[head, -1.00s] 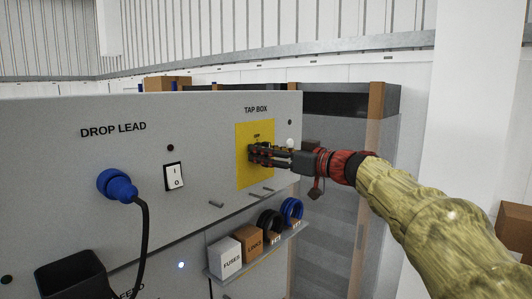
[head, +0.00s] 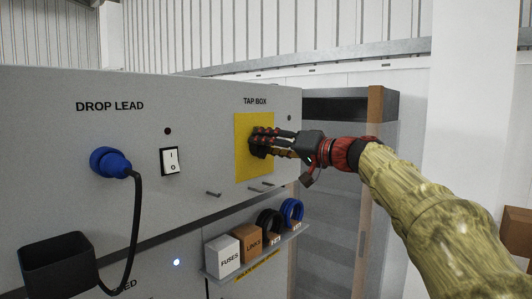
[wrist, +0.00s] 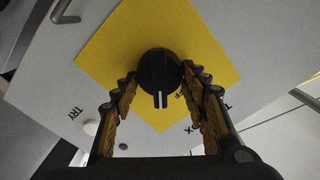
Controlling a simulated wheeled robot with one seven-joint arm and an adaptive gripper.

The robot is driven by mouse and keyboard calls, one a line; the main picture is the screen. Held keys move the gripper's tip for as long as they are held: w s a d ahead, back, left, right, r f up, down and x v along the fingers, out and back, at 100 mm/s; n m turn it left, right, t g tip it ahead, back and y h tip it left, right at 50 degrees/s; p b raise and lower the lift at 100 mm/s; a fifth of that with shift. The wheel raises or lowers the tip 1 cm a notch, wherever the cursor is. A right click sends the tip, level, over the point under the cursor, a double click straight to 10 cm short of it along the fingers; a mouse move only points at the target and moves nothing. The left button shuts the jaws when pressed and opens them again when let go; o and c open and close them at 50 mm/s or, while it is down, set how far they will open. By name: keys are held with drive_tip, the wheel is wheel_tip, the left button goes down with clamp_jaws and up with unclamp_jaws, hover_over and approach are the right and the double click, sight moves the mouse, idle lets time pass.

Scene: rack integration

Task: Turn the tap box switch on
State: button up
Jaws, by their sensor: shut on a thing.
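The tap box switch is a black round knob (wrist: 160,78) with a white mark, on a yellow plate (head: 243,165) under the TAP BOX label (head: 255,101). In the wrist view the knob sits between the two fingers of my gripper (wrist: 160,82), which is shut on it.
Left of the plate are a rocker switch (head: 170,161) and a blue plug (head: 113,162) with a black cable. Short pegs (head: 261,187) stick out below the plate. A shelf below holds boxes (head: 222,256) and coils.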

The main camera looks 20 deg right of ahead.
drive_tip(key=m, duration=0.5)
drive_tip(key=shift+d+f+m+b, duration=0.1)
drive_tip(key=shift+f+m+b, duration=0.05)
drive_tip(key=shift+m+b, duration=0.2)
drive_tip(key=shift+w+f+m, duration=0.1)
drive_tip(key=shift+f+m, duration=0.05)
drive_tip(key=shift+m, duration=1.9)
drive_tip(key=o, duration=1.1)
drive_tip(key=shift+d, duration=0.1)
drive_tip(key=v, duration=1.2)
